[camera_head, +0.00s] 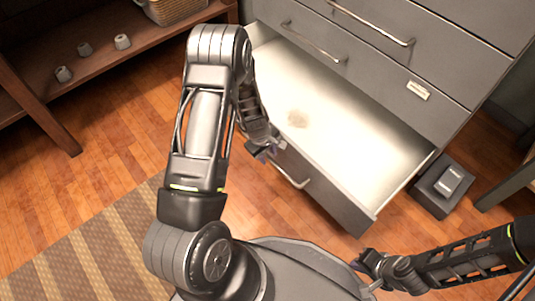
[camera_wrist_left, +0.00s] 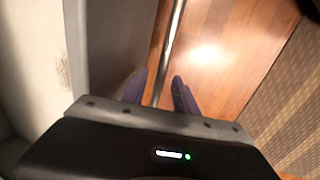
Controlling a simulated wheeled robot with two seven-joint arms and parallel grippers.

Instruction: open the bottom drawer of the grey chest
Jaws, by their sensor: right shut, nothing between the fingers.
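The grey chest (camera_head: 375,75) stands at the upper right of the head view. Its bottom drawer (camera_head: 345,135) is pulled well out, with its pale, empty-looking inside showing and a brownish smudge on its floor. The drawer's metal bar handle (camera_head: 295,178) is on its front, and it also shows in the left wrist view (camera_wrist_left: 173,35). My left gripper (camera_head: 268,153) is at the left end of this handle. Its fingers (camera_wrist_left: 158,82) are apart, with the bar between them and a visible gap. My right gripper (camera_head: 364,264) is shut and empty, low in front of the drawer.
A wooden shelf (camera_head: 100,75) with small grey objects and a basket (camera_head: 172,8) stands at the left. A dark box (camera_head: 440,187) is on the floor right of the drawer. A striped rug (camera_head: 95,245) lies at the lower left. Wooden floor between is clear.

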